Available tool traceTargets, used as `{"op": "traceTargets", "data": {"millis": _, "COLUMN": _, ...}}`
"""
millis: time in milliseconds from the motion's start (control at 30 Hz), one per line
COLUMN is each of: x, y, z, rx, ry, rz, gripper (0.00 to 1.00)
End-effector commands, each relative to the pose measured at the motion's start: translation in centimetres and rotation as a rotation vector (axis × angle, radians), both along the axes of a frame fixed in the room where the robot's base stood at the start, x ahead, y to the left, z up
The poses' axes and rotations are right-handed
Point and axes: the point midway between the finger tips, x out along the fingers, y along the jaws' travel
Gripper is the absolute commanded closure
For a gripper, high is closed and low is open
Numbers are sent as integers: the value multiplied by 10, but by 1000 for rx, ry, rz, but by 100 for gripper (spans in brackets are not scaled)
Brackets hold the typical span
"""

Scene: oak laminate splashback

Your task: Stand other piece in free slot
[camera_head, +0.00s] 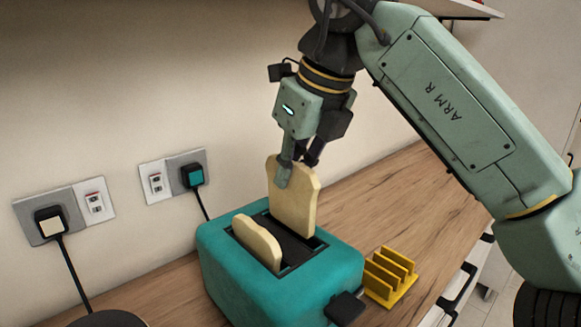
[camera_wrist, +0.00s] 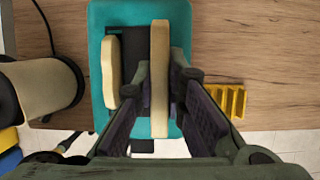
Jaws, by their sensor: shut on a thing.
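A teal toaster (camera_head: 290,293) stands on the wooden counter, with two dark slots in its top. One bread slice (camera_head: 257,243) stands in the near-left slot, its upper part showing; it is on the left in the wrist view (camera_wrist: 110,70). My gripper (camera_head: 293,172) is shut on the other bread slice (camera_head: 293,205), holding it upright by its upper part over the right-hand slot. That slice is seen edge-on between the fingers in the wrist view (camera_wrist: 160,60). Its lower edge is at the slot's height in the head view; I cannot tell how far it is inside.
A yellow rack (camera_head: 388,278) stands on the counter right of the toaster. A beige cylindrical object (camera_wrist: 45,88) is left of the toaster. The counter (camera_head: 380,190) behind the toaster is clear.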

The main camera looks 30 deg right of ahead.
Motion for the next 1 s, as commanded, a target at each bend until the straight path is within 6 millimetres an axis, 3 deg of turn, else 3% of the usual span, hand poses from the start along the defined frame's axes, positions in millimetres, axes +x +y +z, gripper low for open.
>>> {"op": "traceTargets", "data": {"millis": 367, "x": 0, "y": 0, "z": -2, "rx": 0, "ry": 0, "rz": 0, "gripper": 100}}
{"op": "traceTargets", "data": {"millis": 1000, "x": 0, "y": 0, "z": -22, "rx": 0, "ry": 0, "rz": 0, "gripper": 100}}
